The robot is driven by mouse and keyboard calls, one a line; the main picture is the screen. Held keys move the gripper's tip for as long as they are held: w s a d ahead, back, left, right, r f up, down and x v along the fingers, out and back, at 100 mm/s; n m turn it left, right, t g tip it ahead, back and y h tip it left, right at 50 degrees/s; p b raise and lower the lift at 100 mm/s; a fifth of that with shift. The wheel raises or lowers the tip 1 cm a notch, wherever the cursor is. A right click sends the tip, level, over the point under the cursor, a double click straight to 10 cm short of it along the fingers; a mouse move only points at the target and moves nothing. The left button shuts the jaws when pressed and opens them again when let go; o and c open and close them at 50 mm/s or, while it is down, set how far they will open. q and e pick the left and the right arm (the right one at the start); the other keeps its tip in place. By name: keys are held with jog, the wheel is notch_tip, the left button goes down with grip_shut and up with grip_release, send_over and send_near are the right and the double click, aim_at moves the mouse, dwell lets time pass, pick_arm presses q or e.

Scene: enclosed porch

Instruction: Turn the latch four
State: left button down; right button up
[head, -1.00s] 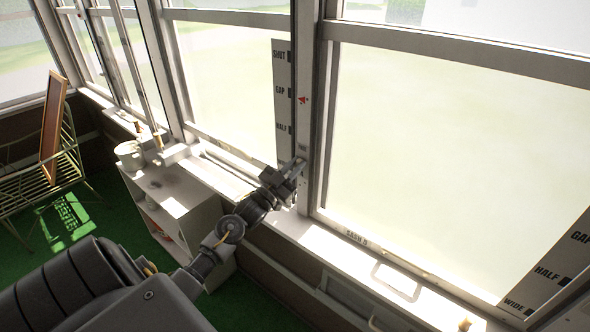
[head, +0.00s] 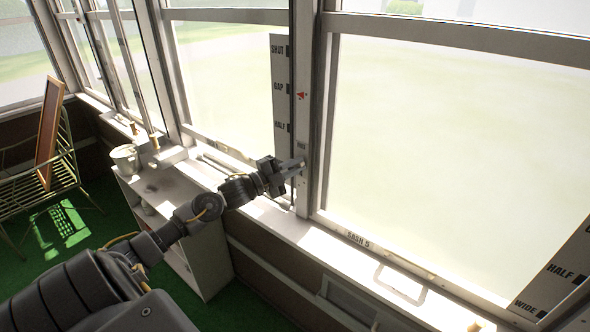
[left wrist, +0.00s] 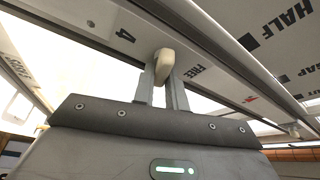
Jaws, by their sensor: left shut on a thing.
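The latch four (left wrist: 164,62) is a small cream knob in the left wrist view, beside a "4" mark on one side and a "FREE" mark on the other. My left gripper (left wrist: 164,85) is shut on it, one finger on each side. In the head view my left gripper (head: 297,167) reaches the window post between two sashes, low on the post, and covers most of the latch. The latch's exact angle is hard to tell. My right gripper is in neither view.
The post carries a red mark (head: 302,96). A scale strip (head: 280,85) reads SHUT, GAP, HALF. The sill below holds a pull handle (head: 400,283) and a "SASH 5" label (head: 358,240). A white shelf unit (head: 205,240) with a pot (head: 126,158) stands at left, near a chair (head: 62,165).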

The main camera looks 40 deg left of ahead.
pick_arm(q)
jog(key=shift+f+m+g+b, duration=0.15)
jog(key=shift+m+g+b, duration=0.55)
jog(key=shift+m, duration=1.2)
jog(key=c, duration=1.4)
grip_release()
jog(key=shift+c, duration=0.2)
jog(key=shift+s, duration=0.1)
jog(key=b+v, duration=0.2)
jog(key=v, duration=0.8)
jog(key=shift+s, duration=0.3)
